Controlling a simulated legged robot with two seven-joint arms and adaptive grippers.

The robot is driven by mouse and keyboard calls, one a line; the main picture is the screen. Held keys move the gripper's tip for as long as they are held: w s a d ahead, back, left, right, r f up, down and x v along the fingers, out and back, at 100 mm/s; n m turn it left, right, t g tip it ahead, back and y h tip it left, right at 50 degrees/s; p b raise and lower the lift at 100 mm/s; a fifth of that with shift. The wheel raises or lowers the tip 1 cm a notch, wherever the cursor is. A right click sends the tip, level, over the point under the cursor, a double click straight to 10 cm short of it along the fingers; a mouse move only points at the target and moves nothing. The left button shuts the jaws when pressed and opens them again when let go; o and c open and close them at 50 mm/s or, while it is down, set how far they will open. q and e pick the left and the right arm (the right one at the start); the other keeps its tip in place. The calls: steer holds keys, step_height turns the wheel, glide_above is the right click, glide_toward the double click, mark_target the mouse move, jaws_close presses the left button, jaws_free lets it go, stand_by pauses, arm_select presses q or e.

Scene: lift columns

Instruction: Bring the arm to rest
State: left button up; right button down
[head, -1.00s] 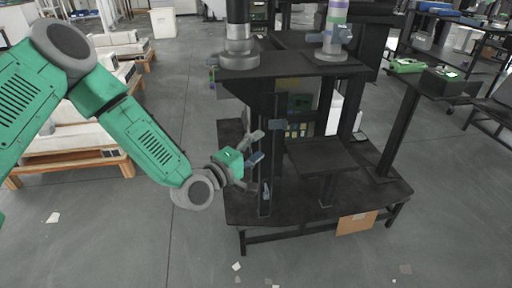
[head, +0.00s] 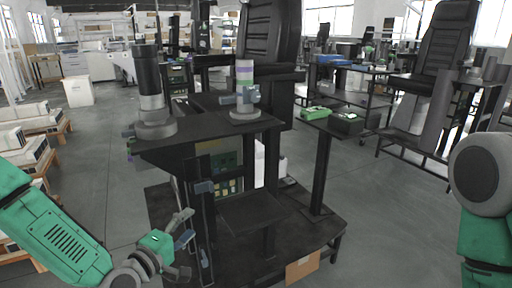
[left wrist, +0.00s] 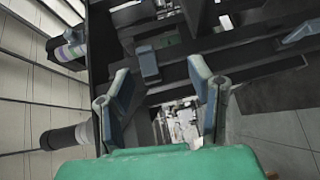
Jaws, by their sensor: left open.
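My left gripper (head: 184,243) is low at the left of a black workstation in the head view, its fingers spread apart and empty. It is beside the station's front upright post (head: 201,225); I cannot tell whether it touches it. In the left wrist view the open fingers (left wrist: 160,78) frame a gap with only parts of the station and floor behind. My right arm (head: 482,185) shows at the right edge of the head view, but its gripper is out of the picture.
The station's top plate (head: 205,127) carries a dark column (head: 150,88) and a pale banded column (head: 244,76). A smaller shelf holds a green item (head: 314,113) and a black box (head: 346,122). Grey floor (head: 400,220) is clear between the station and my right arm.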

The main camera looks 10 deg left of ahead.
arm_select(q)
steer(key=s+d+f+m+g+y+p, duration=0.1)
steer(key=s+d+f+m+g+p, duration=0.1)
steer(key=s+f+m+g, duration=0.5)
steer(key=s+d+f+m+g+p, duration=0.1)
steer(key=s+f+m+g+p, duration=0.15)
steer(key=s+f, duration=0.65)
steer(key=s+a+r+m+g+y+p, duration=0.1)
steer(key=s+a+m+g+y, duration=0.1)
steer(key=s, duration=0.7)
steer(key=s+a+r+m+g+y+p, duration=0.1)
steer(key=s+a+m+g+y, duration=0.1)
steer(key=s+a, duration=0.4)
steer(key=s+m+g, duration=0.1)
steer(key=s+g, duration=0.1)
steer(key=s, duration=0.2)
steer(key=shift+a+y, duration=0.25)
steer(key=shift+y, duration=0.05)
steer(key=shift+w+r, duration=0.1)
steer(key=shift+w, duration=0.05)
